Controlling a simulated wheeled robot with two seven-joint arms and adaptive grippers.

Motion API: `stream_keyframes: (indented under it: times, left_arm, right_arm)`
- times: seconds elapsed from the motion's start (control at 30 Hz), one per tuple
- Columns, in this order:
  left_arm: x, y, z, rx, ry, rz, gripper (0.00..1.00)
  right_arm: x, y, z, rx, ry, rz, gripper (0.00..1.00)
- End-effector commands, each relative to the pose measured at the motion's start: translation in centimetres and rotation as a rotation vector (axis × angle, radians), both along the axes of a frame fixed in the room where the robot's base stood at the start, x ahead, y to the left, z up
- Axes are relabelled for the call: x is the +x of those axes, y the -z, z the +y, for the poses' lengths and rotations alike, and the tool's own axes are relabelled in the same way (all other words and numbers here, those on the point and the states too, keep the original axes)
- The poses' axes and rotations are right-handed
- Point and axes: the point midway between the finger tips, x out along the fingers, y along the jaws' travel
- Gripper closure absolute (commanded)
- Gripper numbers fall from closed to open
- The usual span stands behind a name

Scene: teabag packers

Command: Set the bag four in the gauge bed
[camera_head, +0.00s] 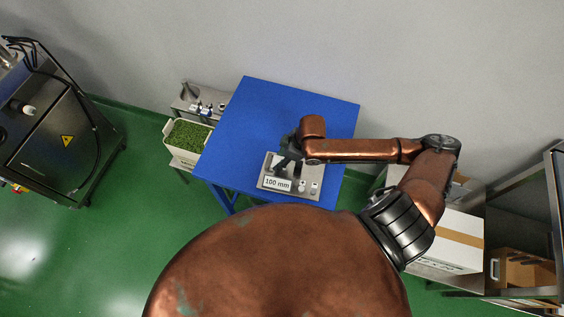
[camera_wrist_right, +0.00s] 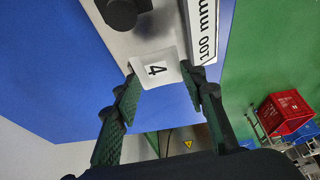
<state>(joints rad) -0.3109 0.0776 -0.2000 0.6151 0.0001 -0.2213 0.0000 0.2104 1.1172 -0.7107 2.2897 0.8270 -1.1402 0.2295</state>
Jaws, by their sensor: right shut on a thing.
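A white bag marked 4 (camera_wrist_right: 154,69) shows in the right wrist view between the fingertips of my right gripper (camera_wrist_right: 160,78). The right gripper is shut on it. Past the bag is the grey gauge bed (camera_wrist_right: 160,22), with a 100 mm plate and a dark round knob. In the head view the gauge bed (camera_head: 313,180) is on the blue table, and my right gripper (camera_head: 281,168) is over its left part. The bag cannot be made out there. I cannot tell whether the bag touches the bed. My left gripper is not in view.
The blue table (camera_head: 262,113) is clear behind and left of the gauge. A box of green leaves (camera_head: 186,137) stands left of the table. White cartons (camera_head: 452,238) are at the right. A red crate (camera_wrist_right: 284,113) shows in the right wrist view.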

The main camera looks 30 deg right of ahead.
Motion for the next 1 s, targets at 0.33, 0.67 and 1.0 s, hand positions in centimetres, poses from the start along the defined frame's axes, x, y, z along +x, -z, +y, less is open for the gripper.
stream_keyframes:
  times: [0.33, 0.67, 1.0]
  left_arm:
    - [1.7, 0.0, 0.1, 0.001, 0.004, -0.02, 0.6]
    - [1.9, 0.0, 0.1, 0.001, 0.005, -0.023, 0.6]
    - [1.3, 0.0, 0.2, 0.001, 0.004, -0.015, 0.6]
  right_arm:
    - [0.9, 2.5, -1.3, 0.001, 0.001, 0.003, 0.67]
    - [0.9, 5.0, -1.3, -0.001, -0.001, -0.001, 0.67]
    - [0.9, 5.2, -1.3, -0.001, -0.002, -0.001, 0.52]
